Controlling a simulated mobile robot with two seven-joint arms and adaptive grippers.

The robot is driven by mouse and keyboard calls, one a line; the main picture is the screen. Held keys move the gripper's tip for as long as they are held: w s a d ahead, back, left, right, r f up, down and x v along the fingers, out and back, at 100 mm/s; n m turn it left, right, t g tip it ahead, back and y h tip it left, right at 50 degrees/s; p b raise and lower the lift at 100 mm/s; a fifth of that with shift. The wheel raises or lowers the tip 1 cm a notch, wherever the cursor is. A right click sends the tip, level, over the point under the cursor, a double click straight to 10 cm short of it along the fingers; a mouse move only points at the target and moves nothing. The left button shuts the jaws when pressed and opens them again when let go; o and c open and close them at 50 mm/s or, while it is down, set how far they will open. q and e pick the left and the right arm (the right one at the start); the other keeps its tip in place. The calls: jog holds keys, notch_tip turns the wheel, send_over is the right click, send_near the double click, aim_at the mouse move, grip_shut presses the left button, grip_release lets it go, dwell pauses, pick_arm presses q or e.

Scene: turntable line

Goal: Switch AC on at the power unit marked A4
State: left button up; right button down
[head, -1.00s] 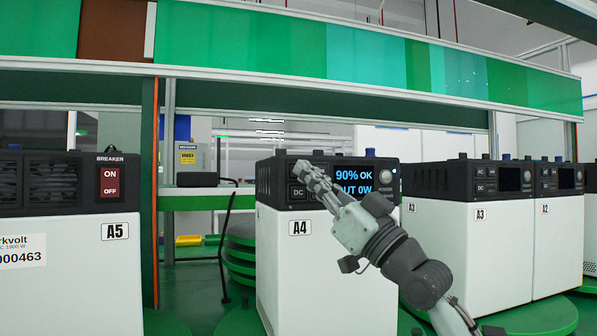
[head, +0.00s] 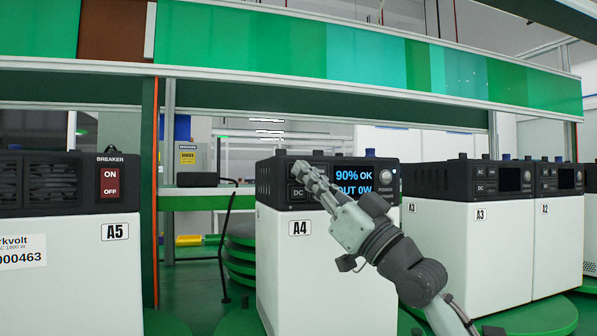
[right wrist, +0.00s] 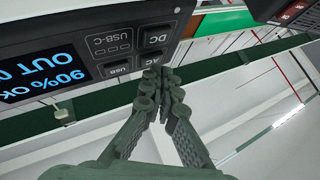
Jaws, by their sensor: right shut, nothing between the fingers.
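The power unit marked A4 (head: 325,265) is a white box with a black top panel, in the middle of the head view. Its lit display (head: 355,177) reads "90% OK" and "OUT 0W". A DC button (head: 297,193) shows at the panel's left. My right gripper (head: 300,171) is shut and empty, its tips in front of the panel's upper left, covering the AC area. In the right wrist view the fingertips (right wrist: 160,78) are beside the AC button (right wrist: 117,68) and below the DC button (right wrist: 155,40); I cannot tell whether they touch. My left gripper is out of view.
Unit A5 (head: 70,265) with a red breaker switch (head: 111,183) stands at the left. Units A3 (head: 475,260) and A2 (head: 560,240) stand at the right on green turntables. An orange-edged post (head: 156,200) stands between A5 and A4. A green-panelled beam (head: 300,50) crosses above.

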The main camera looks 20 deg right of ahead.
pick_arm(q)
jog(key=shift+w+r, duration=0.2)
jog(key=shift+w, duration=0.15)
pick_arm(e)
jog(key=shift+w, duration=0.25)
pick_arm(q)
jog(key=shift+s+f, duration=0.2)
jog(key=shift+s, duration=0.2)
pick_arm(e)
jog(key=shift+w, duration=0.1)
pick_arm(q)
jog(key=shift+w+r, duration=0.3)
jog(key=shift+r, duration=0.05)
pick_arm(e)
jog(key=shift+s, duration=0.75)
jog(key=shift+s, duration=0.1)
